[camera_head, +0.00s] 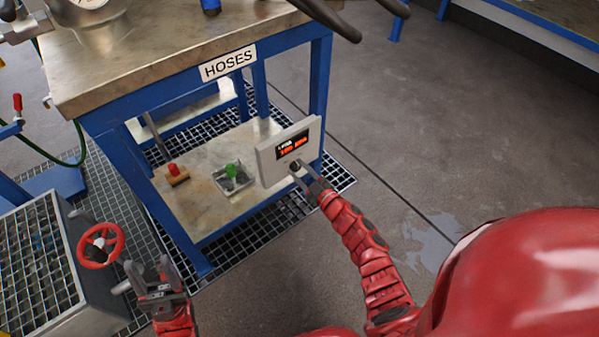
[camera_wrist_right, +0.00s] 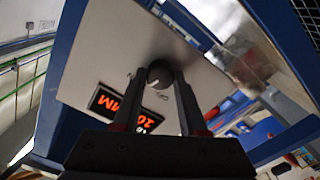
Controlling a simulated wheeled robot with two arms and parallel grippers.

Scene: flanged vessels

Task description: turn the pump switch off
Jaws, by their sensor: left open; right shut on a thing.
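The pump switch is a dark round knob (camera_wrist_right: 160,74) on a pale grey control box (camera_head: 268,165) with a lit red display (camera_head: 292,147). The box is fixed at the front right of the blue table's lower shelf. My right gripper (camera_head: 302,171) is shut on the knob, with one finger on each side of it in the right wrist view (camera_wrist_right: 172,88). The knob's exact turn position is hard to read. My left gripper (camera_head: 150,275) is open and empty at the lower left, near a red handwheel (camera_head: 100,245).
The blue table (camera_head: 180,78) carries a "HOSES" label (camera_head: 228,63) and metal fittings on top. On its lower shelf (camera_head: 185,205) are a red-topped item (camera_head: 174,172) and a tray with a green item (camera_head: 232,171). Grey floor to the right is free.

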